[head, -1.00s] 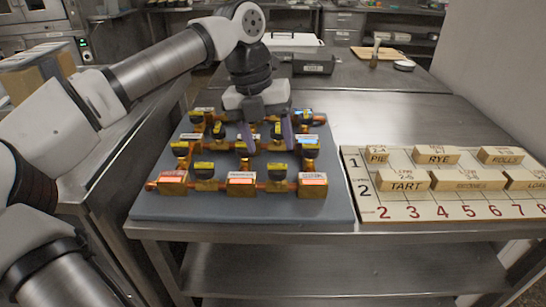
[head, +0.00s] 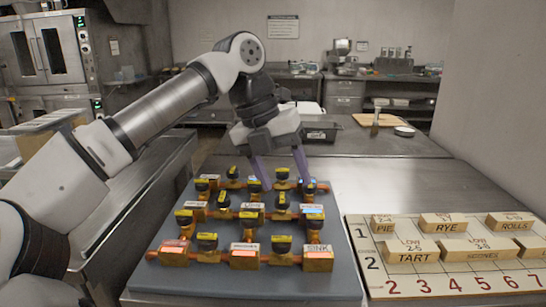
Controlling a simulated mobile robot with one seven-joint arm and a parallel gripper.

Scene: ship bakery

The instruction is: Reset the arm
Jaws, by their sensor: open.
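My gripper (head: 283,178) is open and empty, its two purple fingers pointing down and spread apart. It hangs over the back part of a grey mat (head: 335,270). On the mat stands a copper pipe assembly (head: 243,215) with several valves with black and yellow tops and several labelled brass blocks. One front block is labelled SINK (head: 318,258). The fingertips are near the back row of valves; I cannot tell whether they touch anything.
To the right lies a numbered board (head: 425,285) with wooden blocks labelled PIE, RYE, ROLLS, TART and more. A dark tray (head: 320,130), a cutting board (head: 375,119) and a small white dish (head: 404,131) sit on the back counter. Bare steel table (head: 385,175) lies between.

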